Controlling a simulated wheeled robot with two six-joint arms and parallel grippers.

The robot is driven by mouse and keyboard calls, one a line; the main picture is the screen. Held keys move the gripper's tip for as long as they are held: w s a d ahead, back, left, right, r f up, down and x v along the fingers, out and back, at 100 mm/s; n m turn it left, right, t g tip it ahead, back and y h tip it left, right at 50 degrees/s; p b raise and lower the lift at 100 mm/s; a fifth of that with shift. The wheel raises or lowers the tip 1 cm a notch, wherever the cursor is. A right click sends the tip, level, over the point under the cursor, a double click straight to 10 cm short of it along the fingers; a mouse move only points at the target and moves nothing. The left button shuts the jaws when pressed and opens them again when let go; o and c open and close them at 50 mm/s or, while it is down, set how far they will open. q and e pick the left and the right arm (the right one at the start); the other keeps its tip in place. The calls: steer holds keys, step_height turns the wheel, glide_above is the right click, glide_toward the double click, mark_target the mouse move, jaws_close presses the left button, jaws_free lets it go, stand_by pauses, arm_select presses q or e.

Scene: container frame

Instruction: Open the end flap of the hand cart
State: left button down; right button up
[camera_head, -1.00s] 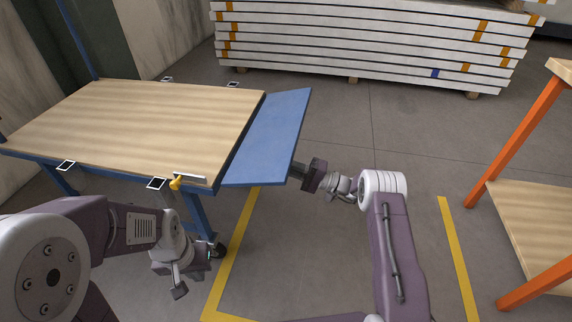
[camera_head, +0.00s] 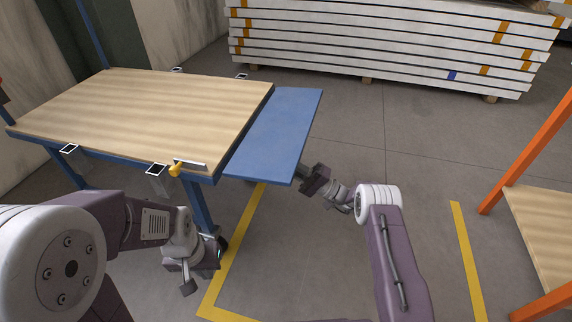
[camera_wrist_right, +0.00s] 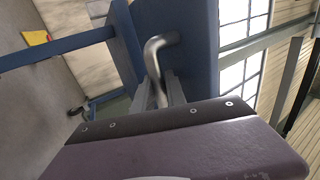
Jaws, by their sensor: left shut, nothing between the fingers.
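The hand cart has a wooden top (camera_head: 150,105) in a blue frame. Its blue end flap (camera_head: 272,135) sticks out from the right end, about level with the top. My right gripper (camera_head: 308,174) is at the flap's outer side, partly hidden under it. In the right wrist view, its fingers (camera_wrist_right: 160,92) stand on either side of a bent silver bar (camera_wrist_right: 152,55) beside a blue panel (camera_wrist_right: 192,40). How tightly they close on the bar is unclear. My left gripper (camera_head: 208,254) is shut and empty, low by the cart's near right leg.
A yellow latch-like part (camera_head: 175,170) sits at the cart's near right corner. A stack of white boards (camera_head: 390,45) lies behind. An orange-framed wooden table (camera_head: 540,230) stands at right. The floor between cart and table is free except for my right arm.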

steer(key=o, duration=0.4)
steer(key=shift+r, duration=0.1)
steer(key=shift+c, duration=0.2)
steer(key=shift+d, duration=0.35)
steer(key=p+v, duration=0.2)
steer(key=v, duration=0.6)
steer(key=shift+f, duration=0.3)
steer(key=shift+s+d, duration=0.15)
